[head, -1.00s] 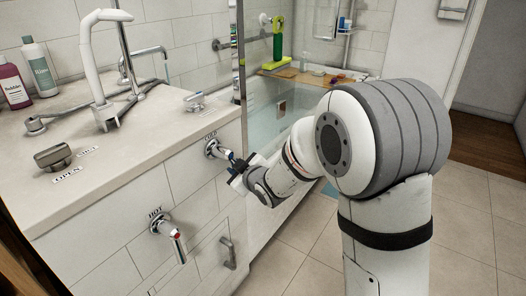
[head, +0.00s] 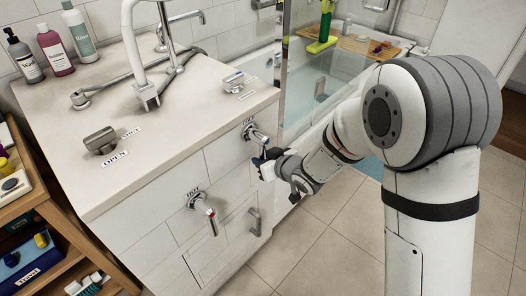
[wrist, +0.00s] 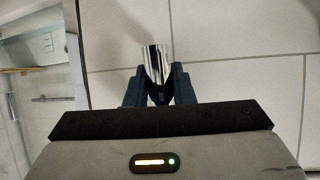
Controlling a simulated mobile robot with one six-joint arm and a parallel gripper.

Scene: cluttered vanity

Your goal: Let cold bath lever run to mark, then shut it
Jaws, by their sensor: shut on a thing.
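The cold lever (head: 257,135), chrome with a label above it, sticks out of the tiled side of the counter at the upper right. My gripper (head: 267,158) is at its outer end. In the wrist view the two dark blue fingertips (wrist: 158,92) close on the chrome lever (wrist: 157,58) from both sides. The glass-walled bath (head: 322,90) lies behind and to the right, partly hidden by my arm. I cannot make out a fill mark or the water level. The hot lever (head: 204,208), with a red spot, hangs lower left, apart from my gripper.
A bar handle (head: 254,222) sits on the panel below. On the counter (head: 190,125) are a tall white tap, a knob (head: 100,141) by OPEN and SHUT labels, and bottles (head: 54,50). A wooden shelf (head: 60,245) stands at left. Floor in front is clear.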

